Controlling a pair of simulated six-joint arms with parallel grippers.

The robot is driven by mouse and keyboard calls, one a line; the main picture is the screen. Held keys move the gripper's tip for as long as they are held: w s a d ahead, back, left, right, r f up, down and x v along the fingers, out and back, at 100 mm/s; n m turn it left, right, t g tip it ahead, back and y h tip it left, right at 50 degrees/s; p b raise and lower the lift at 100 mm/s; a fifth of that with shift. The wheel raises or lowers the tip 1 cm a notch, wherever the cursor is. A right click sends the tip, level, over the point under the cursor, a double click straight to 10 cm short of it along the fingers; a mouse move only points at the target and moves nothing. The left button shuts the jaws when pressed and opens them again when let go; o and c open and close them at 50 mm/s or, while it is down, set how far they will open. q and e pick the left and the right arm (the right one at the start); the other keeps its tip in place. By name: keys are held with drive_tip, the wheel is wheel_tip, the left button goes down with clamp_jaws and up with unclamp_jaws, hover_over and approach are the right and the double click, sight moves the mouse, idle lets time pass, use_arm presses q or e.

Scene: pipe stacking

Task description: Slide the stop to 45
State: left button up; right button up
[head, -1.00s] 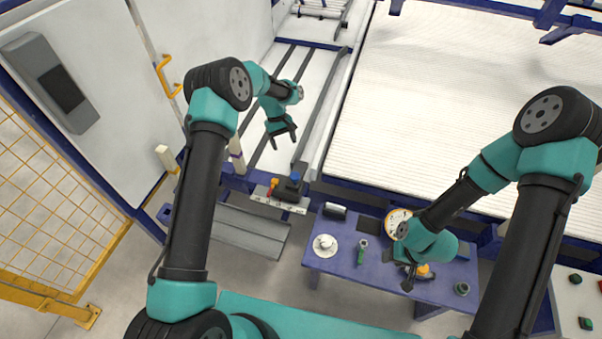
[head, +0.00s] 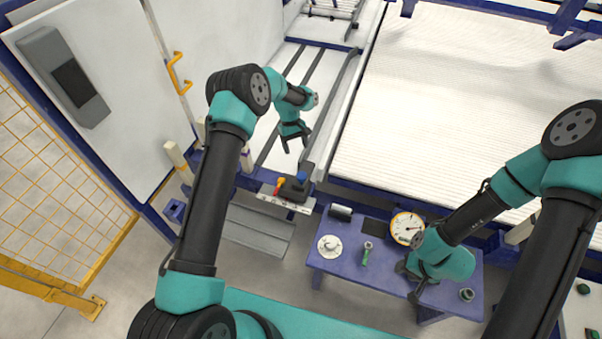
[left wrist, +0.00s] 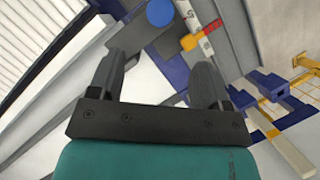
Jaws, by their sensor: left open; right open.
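The stop (head: 293,190) is a dark block with a blue knob (head: 301,176) and a red-and-yellow piece (head: 280,185) beside it. It sits at a pale marked scale (head: 284,204) on the near edge of the rail. My left gripper (head: 294,146) is open and empty, just beyond the stop and apart from it. In the left wrist view, the blue knob (left wrist: 160,12) shows ahead of the open fingers (left wrist: 160,80), with the scale (left wrist: 208,45) to its right. The scale's numbers are too small to read. My right gripper (head: 409,284) is open over the blue table.
The blue table (head: 345,268) holds a round dial (head: 407,228), a white disc-like part (head: 329,246), a green-handled tool (head: 366,254) and a dark cylinder (head: 340,212). A long rail (head: 335,100) runs beside the ribbed white bed (head: 440,100). A yellow mesh fence (head: 50,190) stands left.

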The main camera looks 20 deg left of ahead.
use_arm(q)
drive_tip(key=x, duration=1.2)
drive_tip(key=shift+s+d+f, duration=0.1)
drive_tip(key=shift+d+f, duration=0.05)
drive_tip(key=shift+f, duration=0.15)
drive_tip(key=shift+c, duration=0.2)
drive_tip(key=c, duration=1.2)
drive_tip(key=d, duration=0.5)
drive_tip(key=shift+s, duration=0.15)
drive_tip(key=shift+c, duration=0.2)
drive_tip(key=o, duration=1.3)
drive_tip(key=shift+a+r, duration=0.1)
drive_tip(key=shift+r, duration=0.05)
wheel_tip(320, 180, up, 16)
hover_over(301, 174)
drive_tip(key=w, duration=0.5)
drive_tip(key=shift+s+d, duration=0.1)
drive_tip(key=shift+d, duration=0.2)
